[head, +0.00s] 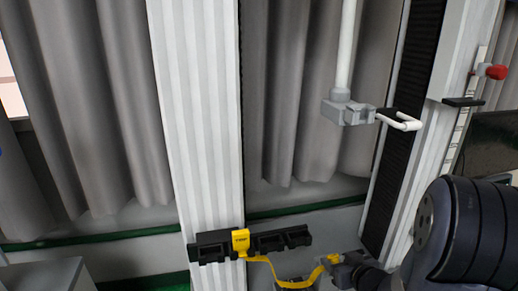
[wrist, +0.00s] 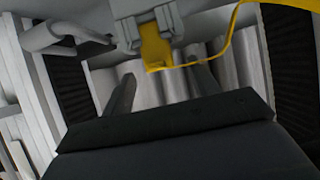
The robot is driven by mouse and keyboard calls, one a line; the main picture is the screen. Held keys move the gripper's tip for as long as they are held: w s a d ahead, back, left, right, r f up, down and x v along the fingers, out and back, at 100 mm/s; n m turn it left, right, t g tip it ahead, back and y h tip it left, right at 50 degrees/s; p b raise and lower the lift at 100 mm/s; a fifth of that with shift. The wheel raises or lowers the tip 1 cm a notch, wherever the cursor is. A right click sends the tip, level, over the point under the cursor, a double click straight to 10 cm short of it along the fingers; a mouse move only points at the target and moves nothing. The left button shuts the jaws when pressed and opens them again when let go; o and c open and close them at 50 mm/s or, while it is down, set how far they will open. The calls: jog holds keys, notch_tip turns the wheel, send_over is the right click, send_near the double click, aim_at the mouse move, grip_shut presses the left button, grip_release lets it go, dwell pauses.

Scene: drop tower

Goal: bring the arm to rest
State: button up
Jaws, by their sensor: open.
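My gripper (wrist: 160,74) is open in the wrist view, with its two dark fingers apart and nothing held between them. A yellow tab (wrist: 156,48) in a grey holder (wrist: 128,22) shows just beyond the fingertips; I cannot tell the exact gap. In the head view my dark arm (head: 470,230) is bent at the lower right. Its far end reaches low beside a yellow piece (head: 331,259), and the fingers cannot be made out there.
A yellow strap (head: 290,284) hangs from the yellow piece to a black bracket (head: 272,242) on a white ribbed column (head: 200,120). A grey block with a white hook (head: 402,122) hangs above on a white rod (head: 346,45). A red knob (head: 496,72) is at the right.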

aim_at(334, 258)
jog(key=x, duration=0.5)
jog(key=shift+w+f+b, duration=0.1)
jog(key=shift+f+b, duration=0.05)
jog(key=shift+b, duration=0.25)
jog(key=shift+d+r+p, duration=0.1)
jog(key=shift+r+p, duration=0.35)
jog(key=shift+p, duration=0.05)
jog(key=shift+w+r+p, duration=0.1)
jog(key=shift+r+p, duration=0.25)
jog(key=shift+r, duration=0.1)
jog(key=shift+f, duration=0.15)
